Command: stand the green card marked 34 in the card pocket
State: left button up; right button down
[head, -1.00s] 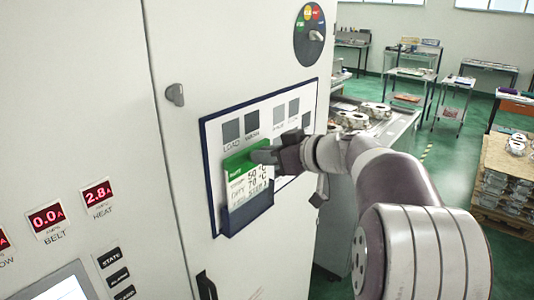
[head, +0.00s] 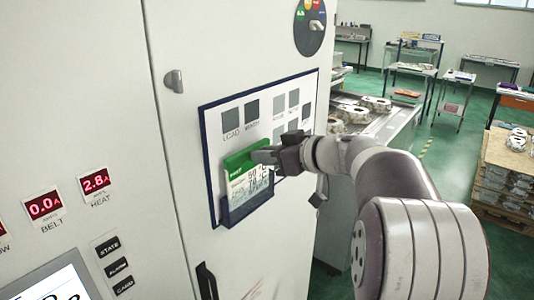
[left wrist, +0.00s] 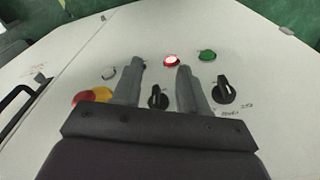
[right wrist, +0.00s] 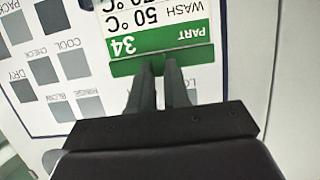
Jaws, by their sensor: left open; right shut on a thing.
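The green-topped card marked 34 (head: 243,166) is at the board on the white cabinet door. In the right wrist view the card (right wrist: 158,38) appears upside down, with "PART 34" on its green band. My right gripper (head: 262,156) is shut on the card's top green edge; its fingers (right wrist: 155,72) cover part of that edge. The dark blue card pocket (head: 240,211) is at the board's lower part, and the card's lower end appears to be in it. Whether the card touches the pocket bottom I cannot tell. My left gripper (left wrist: 158,85) is open and empty, only in the left wrist view.
The blue-edged board (head: 213,127) carries grey squares above the pocket. A door handle (head: 206,283) is below it. My left gripper is over a panel with a lit red button (left wrist: 171,61), a green button (left wrist: 207,55) and black knobs (left wrist: 224,90). Castings (head: 375,103) lie beyond the cabinet.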

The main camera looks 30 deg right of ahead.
jog(key=shift+f+b, duration=0.75)
jog(key=shift+f, duration=0.65)
jog(key=c, duration=1)
grip_release()
jog(key=b+v, duration=0.3)
jog(key=v, duration=0.9)
jog(key=shift+s+d+r, duration=0.1)
jog(key=shift+s+r, duration=0.1)
jog(key=shift+s, duration=0.1)
